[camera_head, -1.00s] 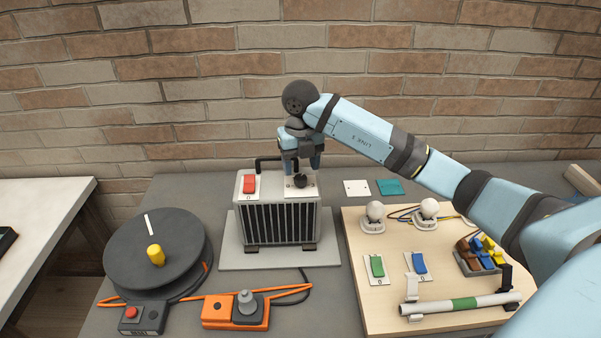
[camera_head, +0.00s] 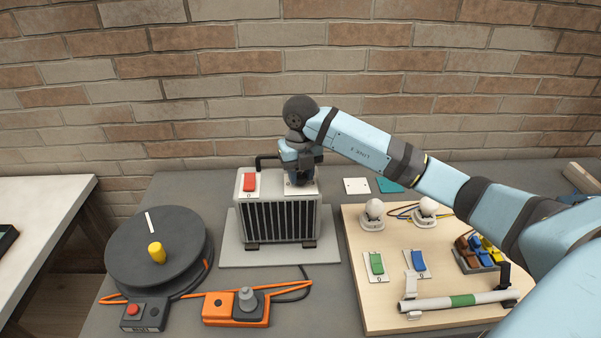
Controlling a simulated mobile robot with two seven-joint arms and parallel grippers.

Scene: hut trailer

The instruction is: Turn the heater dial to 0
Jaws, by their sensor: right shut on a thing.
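The heater (camera_head: 279,221) is a light grey box with a dark grille and a black handle, standing on a grey plate near the wall. My right gripper (camera_head: 300,180) points down over this plate and is shut on the dial. My left gripper is not in view.
In front are a red-button box (camera_head: 146,314) and an orange control box (camera_head: 236,308). A wooden board (camera_head: 380,312) with switches, bulbs and a tube lies at right, under my right arm.

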